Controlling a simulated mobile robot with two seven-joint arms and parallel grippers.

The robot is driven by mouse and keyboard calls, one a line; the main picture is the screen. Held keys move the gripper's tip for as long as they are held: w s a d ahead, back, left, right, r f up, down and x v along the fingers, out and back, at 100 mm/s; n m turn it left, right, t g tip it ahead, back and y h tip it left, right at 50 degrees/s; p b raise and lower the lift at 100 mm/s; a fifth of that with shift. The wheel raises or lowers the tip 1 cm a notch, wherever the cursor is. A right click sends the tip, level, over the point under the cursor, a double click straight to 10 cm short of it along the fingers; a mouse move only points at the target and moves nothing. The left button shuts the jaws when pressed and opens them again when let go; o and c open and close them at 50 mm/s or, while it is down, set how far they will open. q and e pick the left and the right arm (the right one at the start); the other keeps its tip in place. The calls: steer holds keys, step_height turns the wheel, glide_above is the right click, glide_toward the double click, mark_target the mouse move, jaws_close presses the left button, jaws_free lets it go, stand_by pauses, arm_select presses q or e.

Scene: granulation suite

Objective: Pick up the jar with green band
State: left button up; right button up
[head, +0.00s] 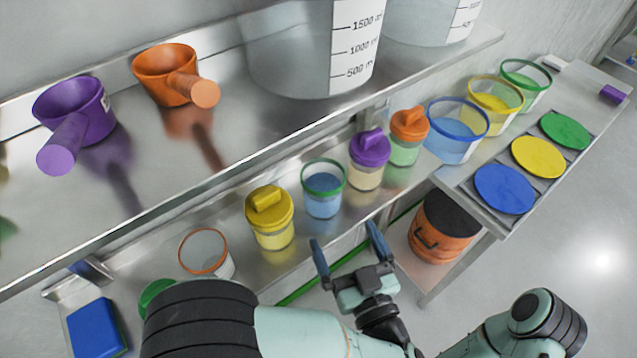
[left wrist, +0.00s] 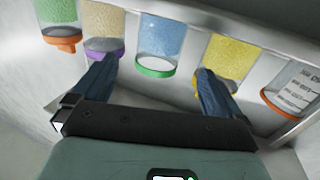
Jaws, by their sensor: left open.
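The jar with green band (head: 323,190) is clear, with a green rim, an open top and blue granules inside. It stands upright on the lower shelf, between a yellow-lidded jar (head: 270,218) and a purple-lidded jar (head: 369,160). My left gripper (head: 346,246) is open and empty in front of the shelf, a little nearer than the green-banded jar and apart from it. In the left wrist view the green-banded jar (left wrist: 160,45) appears upside down, beyond and between the open fingers (left wrist: 157,82). My right gripper is out of view.
An orange-lidded jar (head: 408,137) and an orange-rimmed clear jar (head: 206,254) stand along the same shelf. The upper shelf, with purple (head: 77,112) and orange (head: 166,75) scoops, overhangs behind. Blue (head: 457,130), yellow and green-rimmed tubs stand to the right.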

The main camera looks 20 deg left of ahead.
mark_target(330, 207)
arm_select(q)
steer(key=x, duration=0.6)
steer(key=shift+b+x, duration=0.4)
steer(key=shift+x, duration=2.65)
steer(key=shift+s+a, duration=0.1)
steer(key=shift+c, duration=0.3)
steer(key=c, duration=1.6)
